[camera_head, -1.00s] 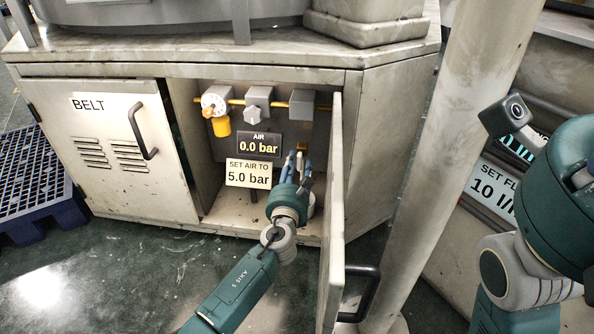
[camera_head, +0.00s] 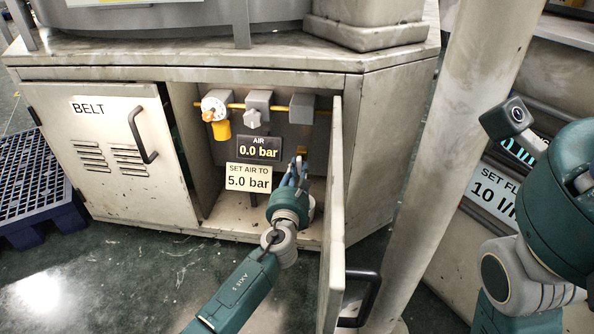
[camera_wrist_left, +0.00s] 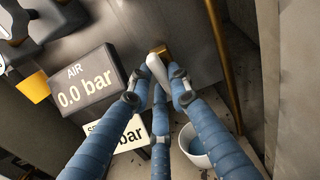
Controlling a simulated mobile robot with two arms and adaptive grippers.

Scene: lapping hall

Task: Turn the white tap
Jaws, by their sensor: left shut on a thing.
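The white tap (camera_wrist_left: 158,70) shows in the left wrist view as a pale lever on a brass fitting, at the back of the open cabinet. My left gripper (camera_wrist_left: 159,84) has its blue fingers closed around the lever, one on each side and one below. In the head view my left gripper (camera_head: 298,168) reaches into the cabinet, right of the air display (camera_head: 260,147), and its fingers hide most of the tap. The display reads 0.0 bar. My right arm is at the right edge of the head view; its fingers are not visible.
The open cabinet door (camera_head: 335,220) stands close to the right of my left arm. A sign (camera_head: 248,177) reads "SET AIR TO 5.0 bar". A round gauge (camera_head: 214,104) and grey valve boxes sit above. A white cup (camera_wrist_left: 195,145) stands below the tap. A thick post (camera_head: 450,150) is further right.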

